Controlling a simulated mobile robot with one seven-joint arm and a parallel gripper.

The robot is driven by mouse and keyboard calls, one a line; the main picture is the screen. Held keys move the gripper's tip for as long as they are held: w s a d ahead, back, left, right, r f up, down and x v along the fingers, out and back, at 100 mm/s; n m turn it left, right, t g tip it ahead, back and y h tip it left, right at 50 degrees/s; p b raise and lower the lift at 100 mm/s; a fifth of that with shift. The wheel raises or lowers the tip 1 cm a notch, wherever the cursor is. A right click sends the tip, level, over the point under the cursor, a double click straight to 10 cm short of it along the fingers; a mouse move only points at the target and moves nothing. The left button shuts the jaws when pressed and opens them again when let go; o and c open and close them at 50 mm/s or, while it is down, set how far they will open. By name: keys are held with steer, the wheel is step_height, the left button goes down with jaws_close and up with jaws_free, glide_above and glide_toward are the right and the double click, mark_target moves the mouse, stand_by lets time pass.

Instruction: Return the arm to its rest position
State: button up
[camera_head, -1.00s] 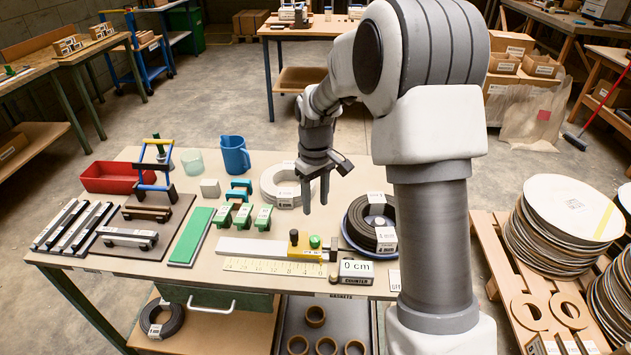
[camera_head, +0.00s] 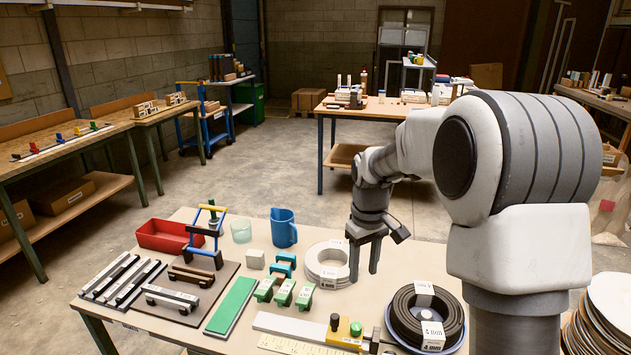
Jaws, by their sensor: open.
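My gripper (camera_head: 364,262) hangs from my arm with its fingers pointing down and apart. It is empty. In the picture its fingertips lie over the right part of the white ring coil (camera_head: 328,262) on the table (camera_head: 225,335); I cannot tell how high above the table they are. My arm is bent forward from its column at the right of the view, the forearm reaching left and down to the wrist. The arm hides part of the table's right side.
Near the gripper are a dark coil in a blue dish (camera_head: 402,318), green blocks (camera_head: 284,293), a blue jug (camera_head: 283,228) and a red tray (camera_head: 165,236). Discs (camera_head: 605,300) are stacked at the right. Open floor (camera_head: 290,165) lies behind the table.

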steer(key=s+r+m+t, duration=0.1)
steer(key=s+r+t, duration=0.1)
steer(key=s+r, duration=0.55)
steer(key=s+r+m+t, duration=0.1)
steer(key=s+r+m, duration=0.1)
steer(key=s, duration=0.7)
steer(key=s+r+m+t, duration=0.2)
steer(key=s, duration=0.7)
steer(key=shift+s+r, duration=0.3)
steer(key=shift+r, duration=0.05)
